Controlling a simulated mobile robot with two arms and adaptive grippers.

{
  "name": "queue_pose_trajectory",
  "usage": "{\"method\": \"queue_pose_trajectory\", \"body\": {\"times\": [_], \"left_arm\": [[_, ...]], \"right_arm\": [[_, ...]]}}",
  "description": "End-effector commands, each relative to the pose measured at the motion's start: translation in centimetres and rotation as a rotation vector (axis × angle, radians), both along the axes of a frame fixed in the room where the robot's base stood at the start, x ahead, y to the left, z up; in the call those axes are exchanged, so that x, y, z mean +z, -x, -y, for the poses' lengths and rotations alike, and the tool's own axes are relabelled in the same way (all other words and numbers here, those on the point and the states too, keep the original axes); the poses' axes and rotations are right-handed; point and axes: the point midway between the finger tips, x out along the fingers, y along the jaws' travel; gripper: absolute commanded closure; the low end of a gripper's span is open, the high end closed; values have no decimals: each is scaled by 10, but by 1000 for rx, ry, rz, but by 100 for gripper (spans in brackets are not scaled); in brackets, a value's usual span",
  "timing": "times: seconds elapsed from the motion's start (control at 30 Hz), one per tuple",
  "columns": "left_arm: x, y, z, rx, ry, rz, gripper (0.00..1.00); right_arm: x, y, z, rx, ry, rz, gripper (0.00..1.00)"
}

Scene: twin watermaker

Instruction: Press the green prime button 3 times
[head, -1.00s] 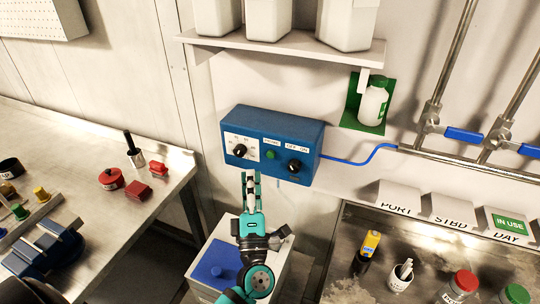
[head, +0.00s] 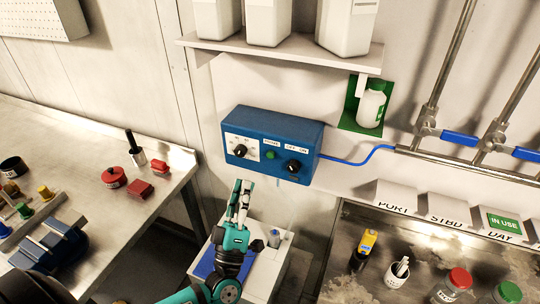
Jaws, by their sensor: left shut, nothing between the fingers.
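The green prime button (head: 270,155) is a small round button on the front of the blue control box (head: 308,137) on the wall. It sits between two black knobs, under a small white label. My left gripper (head: 241,184) is teal with pale fingers. It is shut and empty, below and a little left of the button in the picture. A gap shows between its fingertips and the button, and the button is not covered. My right gripper is not in view.
A blue hose (head: 360,159) leaves the box to the right. A shelf (head: 280,47) with white containers is above. A white box with a blue top (head: 206,262) stands below my left gripper. Benches are at left and lower right.

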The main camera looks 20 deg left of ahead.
Motion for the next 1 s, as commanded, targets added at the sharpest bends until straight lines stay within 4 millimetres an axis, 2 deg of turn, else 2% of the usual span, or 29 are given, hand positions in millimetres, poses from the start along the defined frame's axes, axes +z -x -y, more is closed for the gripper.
{"method": "queue_pose_trajectory", "body": {"times": [0.17, 0.5, 0.7, 1.0], "left_arm": [[-1, -10, -1, 1, 0, 2, 100], [-2, -57, -3, 0, 1, 3, 100], [-1, -78, -4, 1, 1, 3, 100], [0, -88, -5, 0, 1, -1, 100]], "right_arm": [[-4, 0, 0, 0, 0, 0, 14], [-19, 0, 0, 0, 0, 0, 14], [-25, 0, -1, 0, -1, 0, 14], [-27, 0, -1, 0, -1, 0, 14]]}}
